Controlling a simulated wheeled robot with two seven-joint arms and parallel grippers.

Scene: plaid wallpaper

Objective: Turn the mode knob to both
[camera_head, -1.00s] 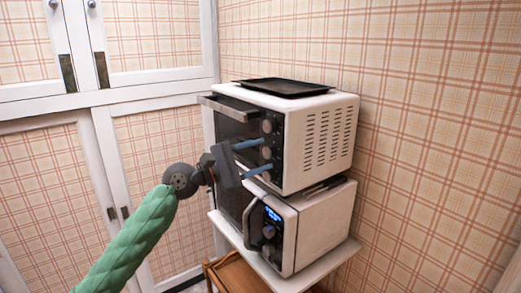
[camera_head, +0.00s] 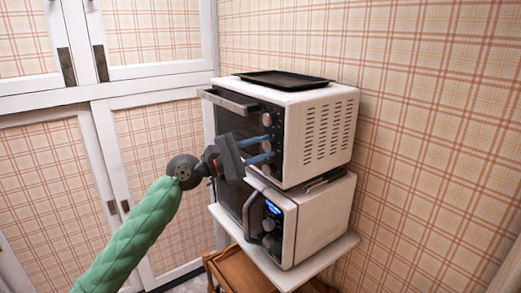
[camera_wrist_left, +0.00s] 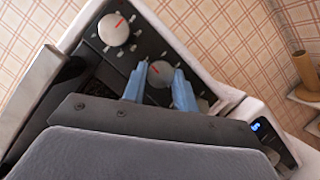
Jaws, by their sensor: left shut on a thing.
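The white toaster oven (camera_head: 318,133) has a dark front panel with a column of round knobs. My left gripper (camera_head: 269,147) is at this panel, its blue fingers shut on the middle knob (camera_wrist_left: 160,72), which I take to be the mode knob. In the left wrist view the knob sits between the two fingertips (camera_wrist_left: 160,80) and shows a red mark. The top knob (camera_wrist_left: 113,29), also with a red mark, is free above the fingers. A lower knob (camera_wrist_left: 203,105) is partly hidden behind a finger. Panel lettering is too small to read. My right gripper is not in view.
A black tray (camera_head: 283,79) lies on top of the oven. The oven's door handle (camera_head: 229,101) juts out near the gripper. A white microwave (camera_head: 318,222) with a lit display stands below, on a small white-topped table (camera_head: 327,256). White cupboards (camera_head: 150,88) stand at the left.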

